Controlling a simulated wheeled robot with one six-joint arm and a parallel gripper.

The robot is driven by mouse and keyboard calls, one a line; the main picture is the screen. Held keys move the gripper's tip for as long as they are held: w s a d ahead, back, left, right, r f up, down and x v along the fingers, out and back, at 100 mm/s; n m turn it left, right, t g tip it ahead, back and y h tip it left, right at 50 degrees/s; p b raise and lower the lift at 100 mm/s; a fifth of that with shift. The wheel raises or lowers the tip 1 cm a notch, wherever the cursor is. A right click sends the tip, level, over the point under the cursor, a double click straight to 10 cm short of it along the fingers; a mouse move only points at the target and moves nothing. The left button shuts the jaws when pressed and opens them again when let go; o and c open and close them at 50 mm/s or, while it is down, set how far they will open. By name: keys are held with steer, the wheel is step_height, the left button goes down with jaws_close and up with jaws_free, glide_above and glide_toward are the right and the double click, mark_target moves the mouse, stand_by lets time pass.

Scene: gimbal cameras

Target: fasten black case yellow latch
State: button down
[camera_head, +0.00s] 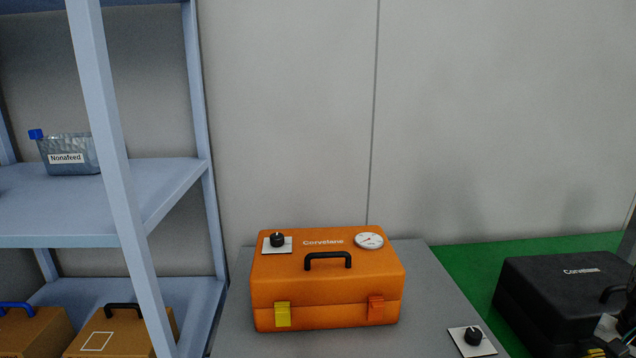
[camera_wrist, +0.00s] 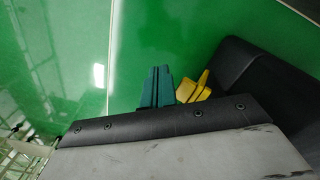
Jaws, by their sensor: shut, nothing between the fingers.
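The black case (camera_head: 560,295) lies at the right on a green surface, its lid down and the word Corvelans on top. Its front is hidden in the head view. In the wrist view part of the black case (camera_wrist: 262,75) shows at the right. I cannot tell whether the yellow latch is fastened. My gripper is shut and empty, close to the case; contact with the latch cannot be made out.
An orange case (camera_head: 330,275) with yellow and orange latches stands on a grey table (camera_head: 440,290), left of the black case. A dark knob on a white plate (camera_head: 472,340) sits near it. A blue shelf rack (camera_head: 170,190) stands at the left. The green surface (camera_head: 475,262) has free room behind.

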mark_target(593, 351)
steer(key=shift+w, duration=0.65)
steer(key=shift+w+a+r, duration=0.2)
steer(key=shift+w+r, duration=0.05)
steer(key=shift+w, duration=1.55)
